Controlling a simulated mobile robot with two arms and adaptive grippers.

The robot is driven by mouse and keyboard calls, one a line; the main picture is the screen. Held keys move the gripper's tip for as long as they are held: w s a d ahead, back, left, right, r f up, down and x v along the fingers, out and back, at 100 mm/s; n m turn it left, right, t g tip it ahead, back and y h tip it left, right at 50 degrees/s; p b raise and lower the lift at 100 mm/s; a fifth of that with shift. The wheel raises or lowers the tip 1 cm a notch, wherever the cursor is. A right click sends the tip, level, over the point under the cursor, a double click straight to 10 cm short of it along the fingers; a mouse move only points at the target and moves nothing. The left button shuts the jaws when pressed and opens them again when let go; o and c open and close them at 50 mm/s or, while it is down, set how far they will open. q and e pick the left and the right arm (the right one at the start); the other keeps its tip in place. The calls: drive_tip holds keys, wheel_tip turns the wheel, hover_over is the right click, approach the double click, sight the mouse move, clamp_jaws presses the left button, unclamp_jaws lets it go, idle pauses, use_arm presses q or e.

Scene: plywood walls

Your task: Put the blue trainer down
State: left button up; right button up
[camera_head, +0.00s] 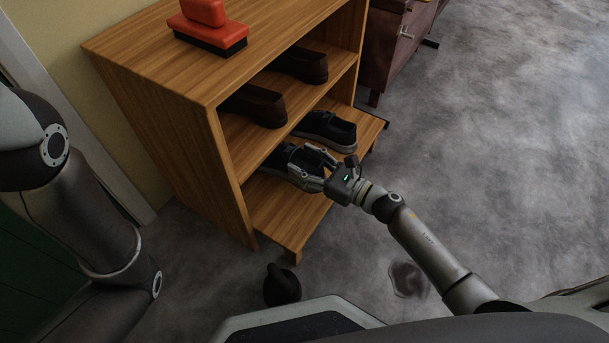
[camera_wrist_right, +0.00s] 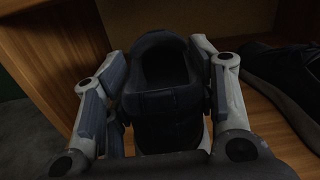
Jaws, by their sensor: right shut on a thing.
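The blue trainer (camera_head: 284,158) is dark navy with a pale sole and is at the lowest shelf (camera_head: 285,205) of the wooden shoe rack. My right gripper (camera_head: 316,166) is shut on its heel end. In the right wrist view the trainer (camera_wrist_right: 163,75) sits between the two fingers of the right gripper (camera_wrist_right: 165,95), with its opening facing up. Whether its sole touches the shelf board is hidden. My left arm shows at the left of the head view, but its gripper is out of view.
A second dark trainer (camera_head: 328,129) stands to the right on the same shelf, also in the right wrist view (camera_wrist_right: 285,75). Brown shoes (camera_head: 256,104) stand on the shelf above. Bare shelf lies left of the held trainer.

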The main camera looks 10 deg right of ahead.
wheel_tip(320, 180, down, 4)
drive_tip(key=b, duration=0.2)
drive_tip(key=shift+r+b, duration=0.25)
drive_tip(key=shift+b, duration=0.1)
drive_tip(key=shift+w+a+f+b, duration=0.15)
drive_tip(key=shift+b, duration=0.25)
drive_tip(key=shift+f, duration=0.15)
drive_tip(key=o, duration=1.1)
drive_tip(key=shift+o, duration=0.2)
